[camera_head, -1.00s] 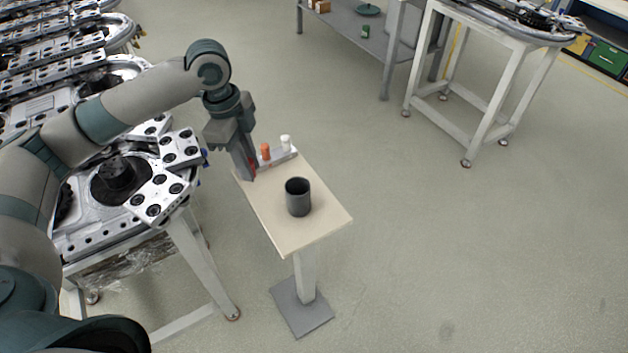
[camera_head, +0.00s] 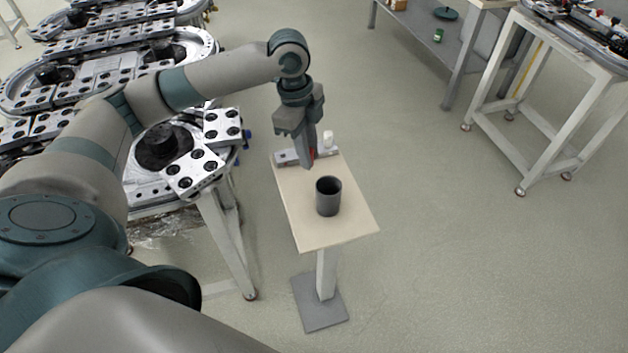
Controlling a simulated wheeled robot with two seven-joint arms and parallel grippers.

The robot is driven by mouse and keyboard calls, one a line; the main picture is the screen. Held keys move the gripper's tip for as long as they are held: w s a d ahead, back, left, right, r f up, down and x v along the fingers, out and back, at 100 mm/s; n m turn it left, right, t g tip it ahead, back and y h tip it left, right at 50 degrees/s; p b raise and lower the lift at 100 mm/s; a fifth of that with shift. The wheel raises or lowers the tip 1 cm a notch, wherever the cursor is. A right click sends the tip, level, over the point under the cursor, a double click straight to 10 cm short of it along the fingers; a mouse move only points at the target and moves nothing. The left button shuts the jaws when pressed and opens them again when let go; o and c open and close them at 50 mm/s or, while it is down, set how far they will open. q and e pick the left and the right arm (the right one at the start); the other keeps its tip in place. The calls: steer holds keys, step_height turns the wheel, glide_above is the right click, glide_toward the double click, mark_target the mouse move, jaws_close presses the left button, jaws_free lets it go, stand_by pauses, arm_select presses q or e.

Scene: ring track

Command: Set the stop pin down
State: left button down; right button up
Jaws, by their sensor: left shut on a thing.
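My left gripper (camera_head: 309,163) hangs fingers down over the back part of a small pale-topped stand (camera_head: 305,230). It is shut on the stop pin, of which only a small red part (camera_head: 314,154) shows at the fingers. I cannot tell whether the pin touches the stand top. A grey rack (camera_head: 286,157) lies along the stand's back edge, just behind the fingers. A white-topped piece (camera_head: 328,138) stands at the rack, right of the gripper. My right gripper is not in view.
A dark open cup (camera_head: 328,197) stands on the stand, in front of the gripper. Ring track tables with metal plates (camera_head: 196,172) fill the left. A white-legged table (camera_head: 545,140) and a grey shelf (camera_head: 430,45) stand at the back right. The floor between is clear.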

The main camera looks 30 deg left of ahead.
arm_select(q)
step_height(320, 180, down, 4)
steer(key=shift+s+r+p, duration=0.1)
steer(key=shift+p, duration=0.3)
steer(key=shift+f, duration=0.55)
steer(key=shift+f+p, duration=0.5)
steer(key=shift+f, duration=1.35)
steer(key=shift+f, duration=0.15)
steer(key=c, duration=1.6)
jaws_free()
steer(key=shift+c, duration=0.2)
